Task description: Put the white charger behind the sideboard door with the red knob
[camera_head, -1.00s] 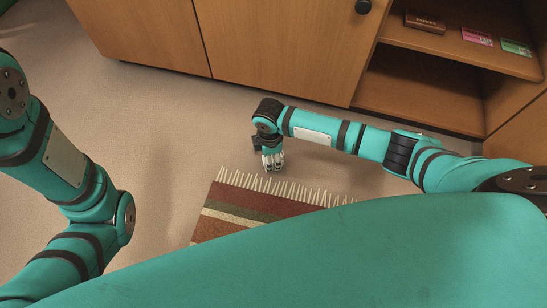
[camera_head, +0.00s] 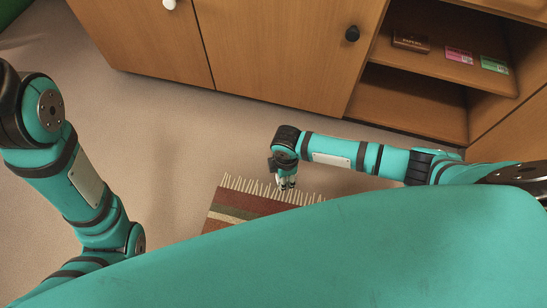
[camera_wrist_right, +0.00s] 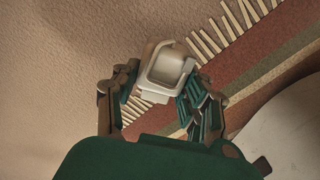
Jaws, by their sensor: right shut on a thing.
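The white charger (camera_wrist_right: 167,72), a small pale block with a hollow face, sits between the fingers of my right gripper (camera_wrist_right: 163,101) in the right wrist view. The fingers are shut on it. In the head view my right gripper (camera_head: 286,184) hangs low near the rug's fringe, in front of the sideboard, and the charger cannot be made out clearly there. The sideboard (camera_head: 270,65) has shut wooden doors, one with a white knob (camera_head: 169,4) and one with a black knob (camera_head: 352,34). No red knob shows. My left gripper is out of view.
A striped fringed rug (camera_head: 225,215) lies on the carpet under my right gripper. The open shelves (camera_head: 425,68) at right hold a dark brown box (camera_head: 411,41), a pink item (camera_head: 459,55) and a green item (camera_head: 494,65). Bare carpet (camera_head: 160,130) lies before the doors.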

